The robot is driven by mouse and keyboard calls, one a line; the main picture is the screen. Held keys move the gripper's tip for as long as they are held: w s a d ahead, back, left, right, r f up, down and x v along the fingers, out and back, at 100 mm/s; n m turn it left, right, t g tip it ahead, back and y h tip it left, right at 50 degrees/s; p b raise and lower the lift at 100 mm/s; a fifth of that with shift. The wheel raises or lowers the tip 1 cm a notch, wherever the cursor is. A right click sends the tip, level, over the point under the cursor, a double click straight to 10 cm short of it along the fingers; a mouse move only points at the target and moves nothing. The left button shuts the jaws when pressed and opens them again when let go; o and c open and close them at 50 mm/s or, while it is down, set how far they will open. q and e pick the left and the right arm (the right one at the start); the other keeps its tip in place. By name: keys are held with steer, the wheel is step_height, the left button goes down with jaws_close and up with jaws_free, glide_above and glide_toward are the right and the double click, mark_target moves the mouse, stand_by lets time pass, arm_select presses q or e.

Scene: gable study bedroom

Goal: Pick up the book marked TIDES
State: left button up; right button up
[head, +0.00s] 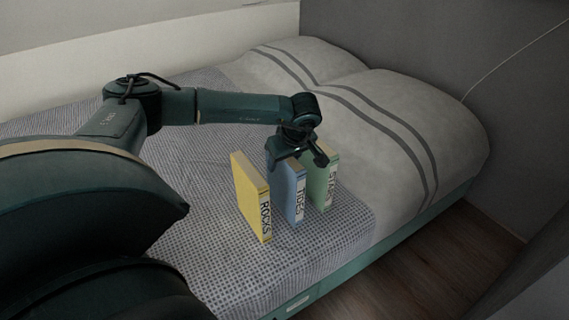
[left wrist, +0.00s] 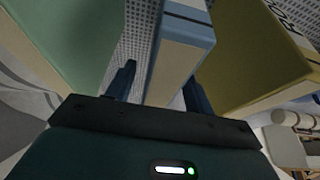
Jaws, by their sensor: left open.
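The blue book marked TIDES (head: 290,193) stands upright on the bed, between a yellow and a green book. My left gripper (head: 298,160) is open over its top and hides part of it in the head view. In the left wrist view, the blue book (left wrist: 180,45) runs between the two open fingers (left wrist: 160,88), one in the gap on each side. The fingers are not closed on it. My right gripper is not in view.
The yellow book marked ROCKS (head: 248,195) stands to the left, the green book (head: 324,180) close on the right. All stand on the patterned bed cover (head: 200,220). Striped bedding (head: 400,120) lies behind. The bed's edge (head: 400,240) drops to a wooden floor (head: 440,255).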

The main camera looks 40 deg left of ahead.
arm_select(q)
steer(key=shift+c, duration=0.3)
jaws_close()
stand_by(0.3)
